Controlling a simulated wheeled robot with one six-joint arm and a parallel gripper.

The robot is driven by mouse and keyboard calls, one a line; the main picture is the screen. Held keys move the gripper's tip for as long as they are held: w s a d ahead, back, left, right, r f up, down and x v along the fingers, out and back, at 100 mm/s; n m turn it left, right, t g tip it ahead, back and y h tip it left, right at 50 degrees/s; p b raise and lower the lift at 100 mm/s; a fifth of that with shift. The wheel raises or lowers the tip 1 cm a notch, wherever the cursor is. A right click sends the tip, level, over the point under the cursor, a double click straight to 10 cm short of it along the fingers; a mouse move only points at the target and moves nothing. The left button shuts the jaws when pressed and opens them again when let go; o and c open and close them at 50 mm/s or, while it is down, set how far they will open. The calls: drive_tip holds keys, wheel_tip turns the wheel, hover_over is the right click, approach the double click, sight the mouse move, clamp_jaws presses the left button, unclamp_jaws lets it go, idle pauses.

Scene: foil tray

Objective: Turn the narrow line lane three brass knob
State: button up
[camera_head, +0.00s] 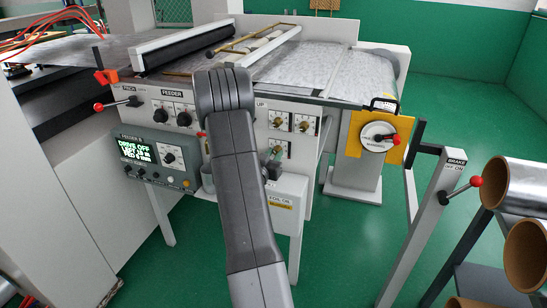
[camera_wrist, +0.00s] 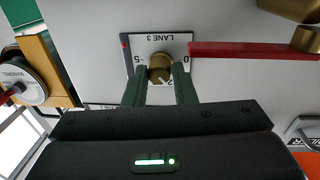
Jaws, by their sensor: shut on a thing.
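The brass knob (camera_wrist: 159,68) sits on a white plate marked LANE 3 (camera_wrist: 178,42) in the wrist view. Its scale digits are partly hidden behind the knob and my fingers. My gripper (camera_wrist: 160,76) has one green finger on each side of the knob and is shut on it. The dark gripper body fills the lower part of that view. In the head view my grey arm covers part of the machine's front panel, and other brass knobs (camera_head: 304,123) show on small white plates to its right.
A red bar (camera_wrist: 245,50) lies right beside the lane three plate, with another brass piece (camera_wrist: 306,38) at its far end. A round mandrel dial (camera_wrist: 18,78) on a yellow plate is at the left. A red-knobbed brake lever (camera_head: 475,182) stands at the right in the head view.

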drive_tip(key=n+b, duration=0.1)
drive_tip(key=n, duration=0.5)
drive_tip(key=shift+f+n+t, duration=0.1)
drive_tip(key=shift+n+t, duration=0.2)
drive_tip(key=shift+t, duration=0.1)
drive_tip(key=n+y+b, duration=0.1)
drive_tip(key=n, duration=0.5)
drive_tip(key=shift+d, duration=0.1)
drive_tip(key=o, duration=1)
drive_tip(key=shift+s, duration=0.1)
drive_tip(key=v, duration=0.4)
drive_tip(key=b+v, duration=0.1)
drive_tip(key=v, duration=0.8)
drive_tip(key=shift+s+f, duration=0.3)
drive_tip(key=shift+f, duration=0.05)
